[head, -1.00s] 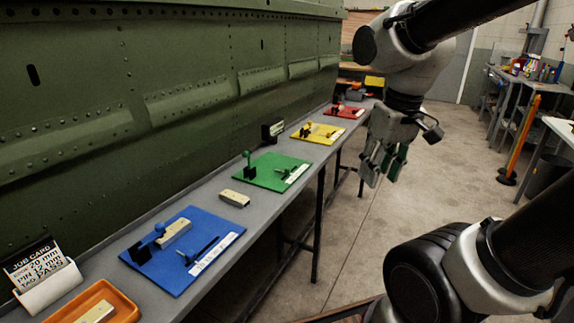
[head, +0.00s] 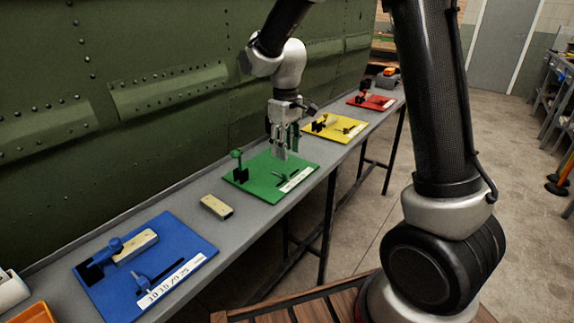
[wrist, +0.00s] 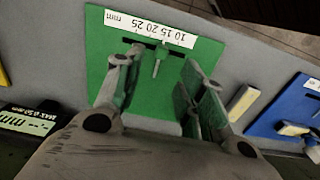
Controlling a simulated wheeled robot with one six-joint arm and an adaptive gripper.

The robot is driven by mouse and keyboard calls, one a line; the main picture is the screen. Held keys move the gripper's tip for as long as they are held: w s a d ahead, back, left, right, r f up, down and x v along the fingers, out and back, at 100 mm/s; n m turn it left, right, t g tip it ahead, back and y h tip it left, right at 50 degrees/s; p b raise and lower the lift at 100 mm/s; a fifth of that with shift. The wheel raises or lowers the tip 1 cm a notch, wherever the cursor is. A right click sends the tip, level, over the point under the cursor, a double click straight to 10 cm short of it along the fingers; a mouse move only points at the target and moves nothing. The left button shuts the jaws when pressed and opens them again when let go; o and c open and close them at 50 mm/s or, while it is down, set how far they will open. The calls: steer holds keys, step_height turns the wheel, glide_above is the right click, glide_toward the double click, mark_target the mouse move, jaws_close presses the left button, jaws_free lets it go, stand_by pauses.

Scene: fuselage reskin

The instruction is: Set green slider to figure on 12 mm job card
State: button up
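The green board (head: 262,186) lies on the bench with a white scale strip (head: 297,180) reading 10 15 20 25 mm; the strip also shows in the wrist view (wrist: 150,28). The green slider (wrist: 159,60) stands on a dark slot beside the strip; its exact reading is unclear. It shows small in the head view (head: 284,179). My gripper (head: 280,153) is above the board, fingers pointing down. In the wrist view my gripper (wrist: 160,72) is open and empty, the slider between and beyond its fingers. The job card's face is out of view now.
A green clamp post (head: 238,166) stands at the board's left. A pale block (head: 216,206) lies between the green and blue (head: 195,236) boards. Yellow (head: 345,138) and red (head: 372,107) boards stand further along. The green fuselage wall (head: 170,130) runs behind the bench.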

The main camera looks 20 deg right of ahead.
mark_target(286, 172)
steer(key=shift+s+f, duration=0.1)
steer(key=shift+f, duration=0.4)
step_height(286, 172, down, 7)
steer(key=shift+r, duration=0.1)
jaws_close()
